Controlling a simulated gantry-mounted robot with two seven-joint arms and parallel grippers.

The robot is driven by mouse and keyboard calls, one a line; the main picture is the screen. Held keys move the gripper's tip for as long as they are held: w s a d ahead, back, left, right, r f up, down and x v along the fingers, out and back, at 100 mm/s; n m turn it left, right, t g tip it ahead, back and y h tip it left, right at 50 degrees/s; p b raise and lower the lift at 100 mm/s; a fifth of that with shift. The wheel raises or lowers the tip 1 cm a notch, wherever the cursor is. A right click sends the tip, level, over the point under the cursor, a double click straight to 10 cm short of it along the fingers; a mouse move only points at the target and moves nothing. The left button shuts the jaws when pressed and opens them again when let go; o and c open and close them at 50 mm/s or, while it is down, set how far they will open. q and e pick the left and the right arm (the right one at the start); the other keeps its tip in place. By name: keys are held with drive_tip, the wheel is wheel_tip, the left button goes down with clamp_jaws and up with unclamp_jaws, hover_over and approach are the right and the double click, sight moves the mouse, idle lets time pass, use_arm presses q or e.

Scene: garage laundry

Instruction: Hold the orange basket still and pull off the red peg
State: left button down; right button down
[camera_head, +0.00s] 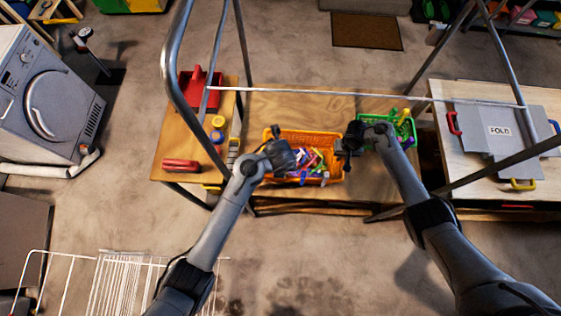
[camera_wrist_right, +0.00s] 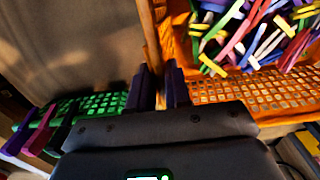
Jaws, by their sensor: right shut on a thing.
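The orange basket (camera_head: 325,137) stands on the wooden table and holds many loose coloured pegs. My right gripper (camera_head: 345,158) is at its right end; in the right wrist view the fingers (camera_wrist_right: 158,80) are shut on the wall of the orange basket (camera_wrist_right: 235,92). My left gripper (camera_head: 292,158) is over the basket's left part; its fingers are too small to tell open or shut.
A green basket (camera_head: 408,124) stands right of the orange one. A red caddy (camera_head: 200,92), a yellow-lidded jar (camera_head: 218,121) and a red object (camera_head: 181,165) sit on the left of the table. A folding board (camera_head: 495,115) lies on the right table. Metal frame bars cross above.

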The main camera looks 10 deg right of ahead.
drive_tip(key=shift+s+f, duration=0.1)
drive_tip(key=shift+f, duration=0.05)
use_arm(q)
drive_tip(key=shift+a, duration=0.1)
use_arm(e)
drive_tip(key=c, duration=1)
unclamp_jaws()
drive_tip(key=shift+a, duration=0.1)
drive_tip(key=shift+r, duration=0.2)
wheel_tip(320, 180, up, 12)
drive_tip(key=shift+f, duration=0.2)
